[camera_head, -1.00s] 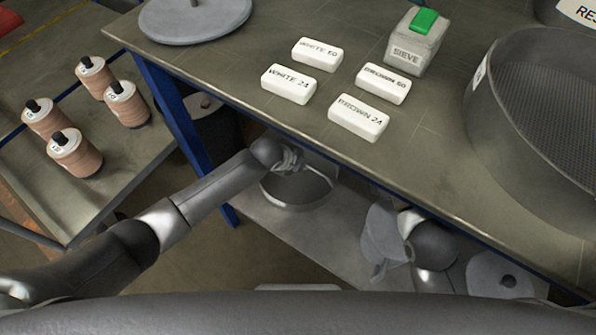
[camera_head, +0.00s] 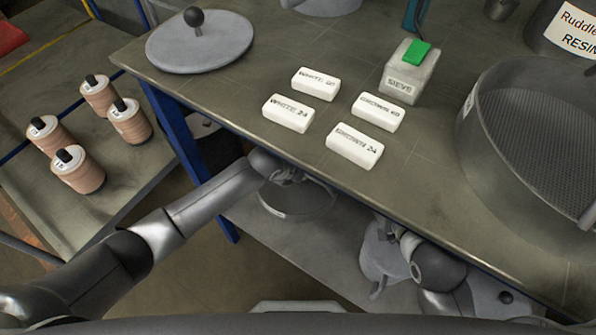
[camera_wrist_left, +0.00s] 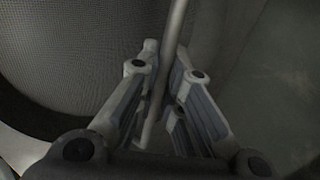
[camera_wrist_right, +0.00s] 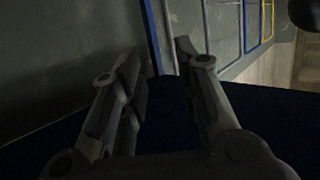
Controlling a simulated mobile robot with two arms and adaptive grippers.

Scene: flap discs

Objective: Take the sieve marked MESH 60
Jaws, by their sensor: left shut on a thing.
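A round grey sieve (camera_head: 310,207) is below the bench's front edge in the head view, over the lower shelf. A small pale label is on its side, too small to read. My left gripper (camera_head: 288,175) is shut on its rim. In the left wrist view, the rim runs between the fingers (camera_wrist_left: 158,100), with the fine mesh (camera_wrist_left: 70,45) to the left. A larger sieve (camera_head: 490,165) with coarse mesh stands on the bench at the right; its label is unreadable from this angle. My right gripper (camera_wrist_right: 160,95) is open and empty in its wrist view.
White blocks marked WHITE and BROWN, one of them WHITE 24 (camera_head: 288,113), lie on the bench (camera_head: 440,190). Spools (camera_head: 78,170) stand on the left table.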

